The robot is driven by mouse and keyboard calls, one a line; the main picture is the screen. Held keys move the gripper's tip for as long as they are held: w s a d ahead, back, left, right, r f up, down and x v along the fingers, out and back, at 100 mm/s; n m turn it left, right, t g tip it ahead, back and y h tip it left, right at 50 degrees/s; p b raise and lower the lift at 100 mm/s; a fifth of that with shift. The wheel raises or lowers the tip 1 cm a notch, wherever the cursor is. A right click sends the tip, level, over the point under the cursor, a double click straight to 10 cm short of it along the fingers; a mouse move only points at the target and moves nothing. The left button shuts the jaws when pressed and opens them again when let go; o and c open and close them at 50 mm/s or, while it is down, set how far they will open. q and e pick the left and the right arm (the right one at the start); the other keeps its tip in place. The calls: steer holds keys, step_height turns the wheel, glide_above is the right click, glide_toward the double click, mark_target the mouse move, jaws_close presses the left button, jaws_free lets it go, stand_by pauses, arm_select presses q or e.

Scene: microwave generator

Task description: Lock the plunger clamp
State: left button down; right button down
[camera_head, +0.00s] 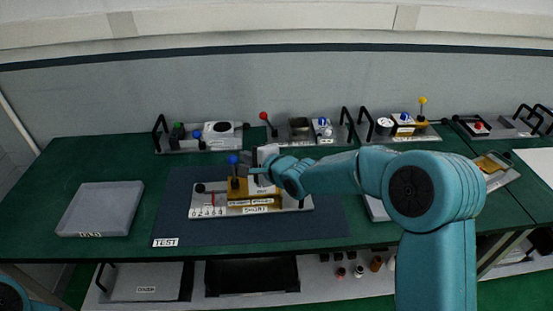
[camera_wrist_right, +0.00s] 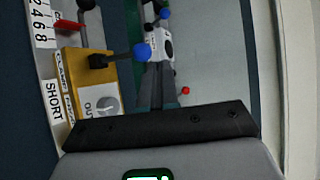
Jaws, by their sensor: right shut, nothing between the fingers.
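The plunger clamp (camera_head: 233,161) has a blue ball knob on a dark lever. It is mounted on a yellow block of the fixture (camera_head: 203,213) labelled SHORT. In the right wrist view the blue knob (camera_wrist_right: 142,51) stands at the end of a black lever above the yellow block (camera_wrist_right: 83,80). My right gripper (camera_head: 257,170) is shut and empty, just right of the clamp lever in the head view. Its fingers look apart from the knob in the wrist view. The arm and a grey block hide the right part of the fixture. My left gripper is out of view.
The fixture sits on a dark blue mat (camera_head: 240,235) marked TEST. A grey tray (camera_head: 100,207) marked END lies to the left. Several fixtures with handles and knobs stand along the back edge. The green table (camera_head: 105,155) is clear between tray and back row.

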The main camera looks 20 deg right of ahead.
steer(key=r+b+v, duration=0.1)
steer(key=v, duration=0.9)
steer(key=shift+w+r, duration=0.3)
steer(key=shift+r, duration=0.05)
steer(key=shift+s, duration=0.1)
